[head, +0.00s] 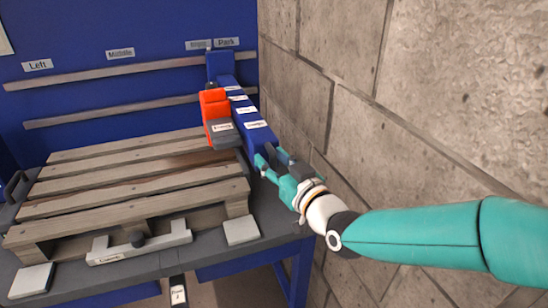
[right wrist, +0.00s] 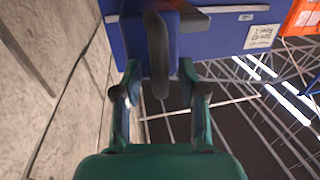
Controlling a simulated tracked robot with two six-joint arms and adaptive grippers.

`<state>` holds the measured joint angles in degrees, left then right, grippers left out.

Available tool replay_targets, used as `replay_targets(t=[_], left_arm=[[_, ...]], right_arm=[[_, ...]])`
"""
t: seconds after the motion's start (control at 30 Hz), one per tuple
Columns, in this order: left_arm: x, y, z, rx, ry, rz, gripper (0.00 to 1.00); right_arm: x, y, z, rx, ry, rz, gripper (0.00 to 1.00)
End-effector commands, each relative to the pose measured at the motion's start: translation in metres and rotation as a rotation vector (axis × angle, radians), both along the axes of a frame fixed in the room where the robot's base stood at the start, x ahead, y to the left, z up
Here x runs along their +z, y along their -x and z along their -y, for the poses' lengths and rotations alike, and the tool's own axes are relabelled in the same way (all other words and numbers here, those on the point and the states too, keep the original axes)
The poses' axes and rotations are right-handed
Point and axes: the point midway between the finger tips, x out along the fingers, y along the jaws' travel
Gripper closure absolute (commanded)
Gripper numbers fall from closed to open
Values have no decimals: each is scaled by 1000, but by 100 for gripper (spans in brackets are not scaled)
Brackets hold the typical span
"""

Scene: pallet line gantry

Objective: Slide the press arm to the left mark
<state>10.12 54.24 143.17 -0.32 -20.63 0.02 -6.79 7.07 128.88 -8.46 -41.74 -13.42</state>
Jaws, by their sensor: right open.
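The blue press arm (head: 246,112) reaches out from the back rails at the right end, under the Park label (head: 226,42). An orange press head (head: 214,104) with a grey block sits on its left side. The Left label (head: 37,65), naming the left mark, is at the far left of the blue back panel. My right gripper (head: 270,158) is open at the arm's near end. In the right wrist view its fingers stand on either side of a dark upright handle (right wrist: 157,55) at the blue arm's end; I cannot tell whether they touch it. My left gripper is not in view.
A wooden pallet (head: 130,180) lies on the grey table left of the arm. Two rails (head: 110,73) run along the back panel, past a Middle label (head: 120,54). A stone wall (head: 400,95) stands close on the right. A grey bracket (head: 139,243) sits at the front.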

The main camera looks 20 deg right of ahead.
Motion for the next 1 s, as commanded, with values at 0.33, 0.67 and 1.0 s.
replay_targets(t=[0.33, 0.67, 1.0], left_arm=[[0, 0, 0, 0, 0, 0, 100], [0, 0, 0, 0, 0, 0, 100], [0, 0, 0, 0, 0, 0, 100]], right_arm=[[0, -2, -1, 1, 0, 0, 69], [0, -1, -1, 2, 1, 0, 100], [1, -5, -5, 2, 2, 3, 100]])
